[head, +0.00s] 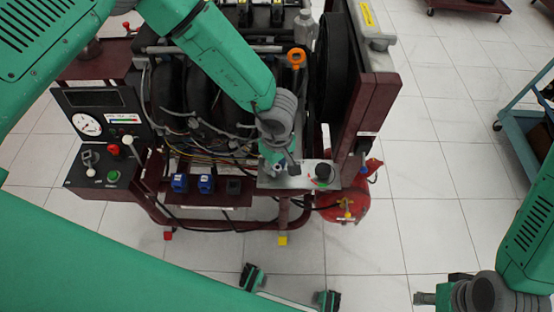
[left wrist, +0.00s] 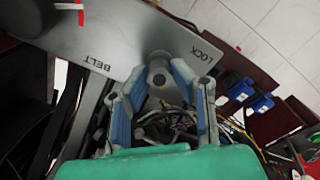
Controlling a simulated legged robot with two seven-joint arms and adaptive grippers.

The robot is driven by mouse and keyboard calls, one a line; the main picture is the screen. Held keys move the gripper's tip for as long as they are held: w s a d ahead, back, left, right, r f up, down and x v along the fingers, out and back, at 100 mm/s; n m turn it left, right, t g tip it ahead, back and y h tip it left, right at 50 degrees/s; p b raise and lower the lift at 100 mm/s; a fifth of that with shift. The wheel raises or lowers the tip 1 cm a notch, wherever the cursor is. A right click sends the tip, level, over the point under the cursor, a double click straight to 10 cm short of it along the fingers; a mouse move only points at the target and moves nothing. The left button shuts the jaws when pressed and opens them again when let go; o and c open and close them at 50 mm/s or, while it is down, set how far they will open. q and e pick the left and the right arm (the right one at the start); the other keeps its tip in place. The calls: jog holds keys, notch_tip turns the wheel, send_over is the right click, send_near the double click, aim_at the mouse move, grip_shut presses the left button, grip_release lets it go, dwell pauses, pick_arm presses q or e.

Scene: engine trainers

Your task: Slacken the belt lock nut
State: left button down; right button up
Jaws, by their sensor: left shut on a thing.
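The belt lock nut (left wrist: 158,79) is a small grey round piece on a light metal plate (left wrist: 125,40), between the printed words BELT and LOCK in the left wrist view. My left gripper (left wrist: 158,70) reaches down over the plate, its blue-padded fingers on either side of the nut and shut on it. In the head view my left gripper (head: 277,160) is at the left part of the plate (head: 298,182), and the nut is mostly hidden by it. My right gripper (head: 428,298) is at the lower right, away from the trainer; its fingers are unclear.
Blue connectors (head: 205,184) and loose wires (head: 200,148) lie to the left. A red tank (head: 345,205) is below right. A blue cart (head: 530,130) stands far right; the floor between is clear.

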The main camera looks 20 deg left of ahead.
pick_arm(q)
jog(key=n+p, duration=0.1)
jog(key=n, duration=0.3)
jog(key=shift+s+n+p, duration=0.15)
jog(key=shift+n+p, duration=0.15)
jog(key=shift+p, duration=0.05)
jog(key=n+p, duration=0.1)
jog(key=n, duration=0.3)
jog(key=shift+n, duration=0.3)
jog(key=n+p, duration=0.1)
jog(key=n, duration=0.4)
jog(key=shift+d+p, duration=0.1)
jog(key=shift+p, duration=0.25)
jog(key=shift+n+p, duration=0.55)
jog(key=shift+n, duration=1.95)
jog(key=c, duration=1.4)
grip_release()
jog(key=shift+w+f, duration=0.1)
jog(key=shift+w, duration=0.1)
